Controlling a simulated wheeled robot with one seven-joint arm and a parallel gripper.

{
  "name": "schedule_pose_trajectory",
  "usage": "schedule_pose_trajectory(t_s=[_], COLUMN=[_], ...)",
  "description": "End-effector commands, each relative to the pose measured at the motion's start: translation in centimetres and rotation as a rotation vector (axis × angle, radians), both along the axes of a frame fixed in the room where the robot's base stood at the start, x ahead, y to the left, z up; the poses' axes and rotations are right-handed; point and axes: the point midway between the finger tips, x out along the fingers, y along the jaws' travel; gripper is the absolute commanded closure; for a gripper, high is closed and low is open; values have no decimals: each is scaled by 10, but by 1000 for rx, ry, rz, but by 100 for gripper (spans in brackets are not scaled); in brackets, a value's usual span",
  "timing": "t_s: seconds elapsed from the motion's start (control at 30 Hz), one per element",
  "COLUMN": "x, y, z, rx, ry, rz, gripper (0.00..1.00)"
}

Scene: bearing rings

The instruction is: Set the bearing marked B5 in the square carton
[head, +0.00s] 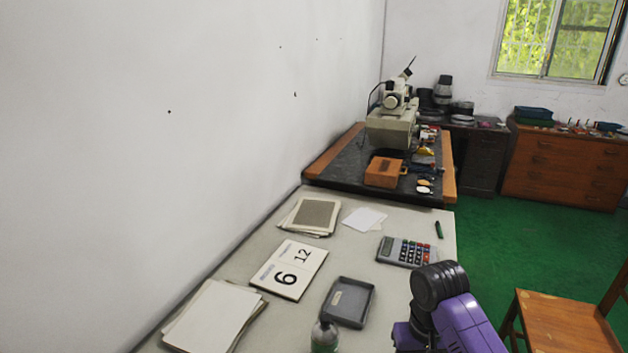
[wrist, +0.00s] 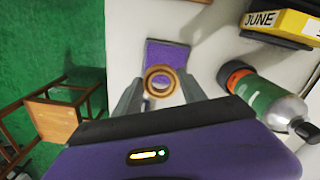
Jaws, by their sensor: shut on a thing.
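In the wrist view, my gripper (wrist: 161,83) is shut on a copper-coloured bearing ring (wrist: 160,69), with one finger at each side of it. No mark on the ring can be read, so I cannot tell whether it is B5. A purple square thing (wrist: 166,52) lies on the pale table just beyond the ring and partly behind it. I cannot tell whether it is the square carton. In the head view my arm is at the lower right, and the gripper and ring do not show.
The head view shows a grey tray (head: 348,302), a number card (head: 289,269), a calculator (head: 405,251) and papers (head: 212,318) on the table. A wooden chair (head: 560,322) stands right.

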Motion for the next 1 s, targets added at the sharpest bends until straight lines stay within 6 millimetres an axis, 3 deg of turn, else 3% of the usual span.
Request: schedule_pose_trajectory(t_s=[0.03, 0.13, 0.43, 0.63, 1.0], x=[-9, -22, -37, -36, -36], y=[2, 5, 11, 12, 12], z=[-18, -38, -57, -45, 5], rx=[4, 3, -1, -1, 0], ry=[3, 0, -3, -4, -4], rz=[11, 14, 4, 5, 5], gripper=[100, 100, 100, 100, 100])
